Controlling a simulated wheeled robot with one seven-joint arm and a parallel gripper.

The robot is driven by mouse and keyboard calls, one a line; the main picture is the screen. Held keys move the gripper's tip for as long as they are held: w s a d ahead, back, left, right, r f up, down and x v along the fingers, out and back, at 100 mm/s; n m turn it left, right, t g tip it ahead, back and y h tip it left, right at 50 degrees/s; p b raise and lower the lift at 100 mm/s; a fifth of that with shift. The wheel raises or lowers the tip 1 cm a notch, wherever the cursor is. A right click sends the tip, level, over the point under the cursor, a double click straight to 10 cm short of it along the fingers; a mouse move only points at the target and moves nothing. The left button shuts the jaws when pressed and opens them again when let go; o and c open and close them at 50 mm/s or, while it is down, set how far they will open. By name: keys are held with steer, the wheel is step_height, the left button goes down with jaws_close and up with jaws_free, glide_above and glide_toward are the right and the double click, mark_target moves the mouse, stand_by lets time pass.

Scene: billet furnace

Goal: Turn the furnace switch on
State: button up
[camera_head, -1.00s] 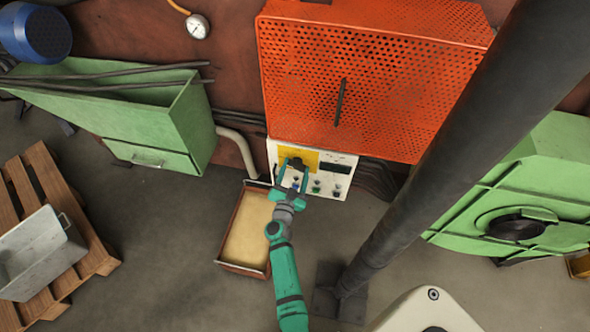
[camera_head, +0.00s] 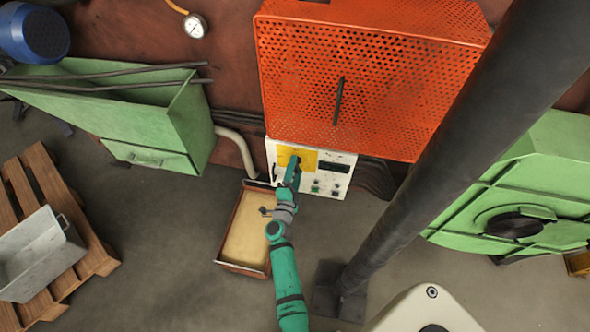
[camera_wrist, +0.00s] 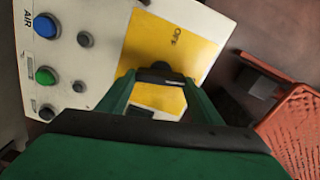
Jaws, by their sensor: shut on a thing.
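The furnace switch is a black knob (camera_wrist: 160,73) on a yellow plate (camera_wrist: 168,45) of the white control panel. In the head view the yellow plate (camera_head: 306,157) is at the panel's upper left, under the orange mesh cover. My gripper (camera_wrist: 158,84) is shut on the black knob, one green finger on each side. In the head view my gripper (camera_head: 294,163) reaches up to the plate and appears nearly edge-on, hiding most of the knob. Small dark lettering shows on the plate above the knob in the wrist view; I cannot read it surely.
The panel also carries a blue button (camera_wrist: 46,26), a green button (camera_wrist: 45,75) and dark knobs. The orange mesh cover (camera_head: 370,75) stands over the panel. A sand-coloured tray (camera_head: 243,230) lies below, and a dark pole (camera_head: 440,150) stands to the right.

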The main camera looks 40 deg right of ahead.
steer(key=shift+m, duration=1.5)
steer(key=o, duration=1.1)
steer(key=shift+c, duration=0.2)
steer(key=v, duration=1)
steer(key=shift+s+a, duration=0.25)
steer(key=shift+s, duration=0.1)
